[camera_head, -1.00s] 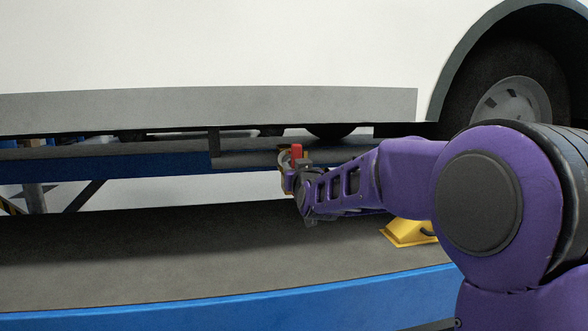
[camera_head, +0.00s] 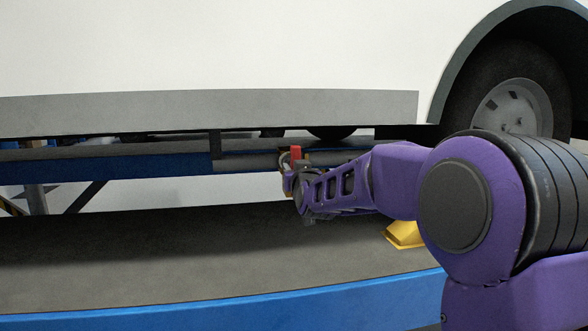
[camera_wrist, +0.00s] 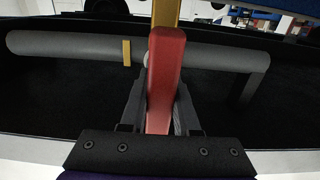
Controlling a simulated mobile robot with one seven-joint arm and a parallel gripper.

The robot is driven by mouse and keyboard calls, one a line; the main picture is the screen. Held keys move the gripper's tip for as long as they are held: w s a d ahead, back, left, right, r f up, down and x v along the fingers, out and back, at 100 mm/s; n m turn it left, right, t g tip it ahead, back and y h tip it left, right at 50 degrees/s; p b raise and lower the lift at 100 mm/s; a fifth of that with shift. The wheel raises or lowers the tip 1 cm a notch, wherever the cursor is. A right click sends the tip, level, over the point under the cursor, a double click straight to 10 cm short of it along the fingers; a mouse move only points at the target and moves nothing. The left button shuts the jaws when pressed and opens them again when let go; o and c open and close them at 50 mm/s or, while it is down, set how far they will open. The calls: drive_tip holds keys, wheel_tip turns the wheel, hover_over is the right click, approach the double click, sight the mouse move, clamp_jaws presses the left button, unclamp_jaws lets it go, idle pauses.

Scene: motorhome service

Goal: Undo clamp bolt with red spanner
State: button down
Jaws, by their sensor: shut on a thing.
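A red spanner (camera_wrist: 166,75) stands out from between the fingers of my gripper (camera_wrist: 160,115) in the wrist view. The gripper is shut on it. In the head view the red spanner (camera_head: 296,153) shows as a small red block above my gripper (camera_head: 290,175), close to the grey pipe (camera_head: 255,160) under the vehicle. In the wrist view a yellow part (camera_wrist: 166,12) shows at the spanner's far end. The grey pipe (camera_wrist: 70,50) runs across behind the spanner and carries a narrow yellow band (camera_wrist: 127,53). The clamp bolt cannot be made out.
The white vehicle body (camera_head: 200,50) with a grey lower sill hangs over the work area. A wheel (camera_head: 505,105) is at right. A yellow chock (camera_head: 404,234) sits on the dark platform (camera_head: 150,240), which has a blue front edge (camera_head: 200,312).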

drive_tip(key=shift+w+a, duration=0.1)
drive_tip(key=shift+w, duration=0.25)
drive_tip(key=shift+r, duration=0.1)
drive_tip(key=shift+n, duration=1.2)
drive_tip(key=shift+n+b, duration=0.35)
drive_tip(key=shift+n, duration=0.85)
drive_tip(key=shift+n, duration=1.2)
